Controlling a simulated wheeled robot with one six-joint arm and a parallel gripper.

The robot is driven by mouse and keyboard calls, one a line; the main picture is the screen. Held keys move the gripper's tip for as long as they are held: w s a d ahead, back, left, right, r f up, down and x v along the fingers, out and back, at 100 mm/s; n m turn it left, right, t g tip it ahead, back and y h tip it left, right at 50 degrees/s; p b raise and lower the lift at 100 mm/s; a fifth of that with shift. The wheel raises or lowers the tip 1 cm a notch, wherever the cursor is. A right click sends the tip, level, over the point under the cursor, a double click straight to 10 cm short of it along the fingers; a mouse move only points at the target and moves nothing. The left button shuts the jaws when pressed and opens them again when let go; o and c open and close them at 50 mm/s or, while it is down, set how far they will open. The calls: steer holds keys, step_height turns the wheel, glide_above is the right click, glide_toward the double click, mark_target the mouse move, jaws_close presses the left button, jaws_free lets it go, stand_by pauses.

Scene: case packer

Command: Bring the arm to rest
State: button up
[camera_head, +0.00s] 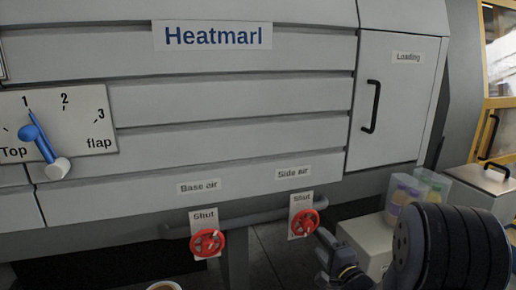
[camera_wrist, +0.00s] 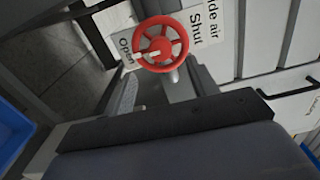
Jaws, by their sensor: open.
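My arm enters the head view at the lower right as a thick black ribbed link. My gripper (camera_head: 326,250) is at its left end, just below and right of the red side air handwheel (camera_head: 305,222). It is open, with nothing seen between the jaws, and looks apart from the wheel. In the wrist view the side air handwheel (camera_wrist: 161,45) is at the top centre, between "Shut" and "Open" labels. Its white mark lies on the "Open" side. A broad dark part of my own fills the bottom of that view.
The base air handwheel (camera_head: 207,243) is to the left on the same grey pipe. A blue lever (camera_head: 40,142) points near 1 on the top flap plate. The loading door (camera_head: 391,98) is closed. A box with bottles (camera_head: 401,198) stands behind my arm. A blue bin (camera_wrist: 12,135) is at left.

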mark_target(309, 227)
steer(key=p+x, duration=0.1)
steer(key=x, duration=0.6)
steer(key=shift+s+p, duration=0.1)
steer(key=shift+p, duration=0.25)
steer(key=shift+f+n+b, duration=0.15)
steer(key=shift+n+b, duration=0.25)
steer(key=n+b, duration=0.1)
steer(key=n, duration=0.3)
steer(key=shift+s+d+b, duration=0.1)
steer(key=shift+s+b, duration=0.05)
steer(key=shift+b, duration=0.15)
steer(key=n+b, duration=0.2)
steer(key=n, duration=0.5)
steer(key=n+b, duration=0.2)
steer(key=n, duration=0.4)
steer(key=n+b, duration=0.1)
steer(key=n, duration=0.5)
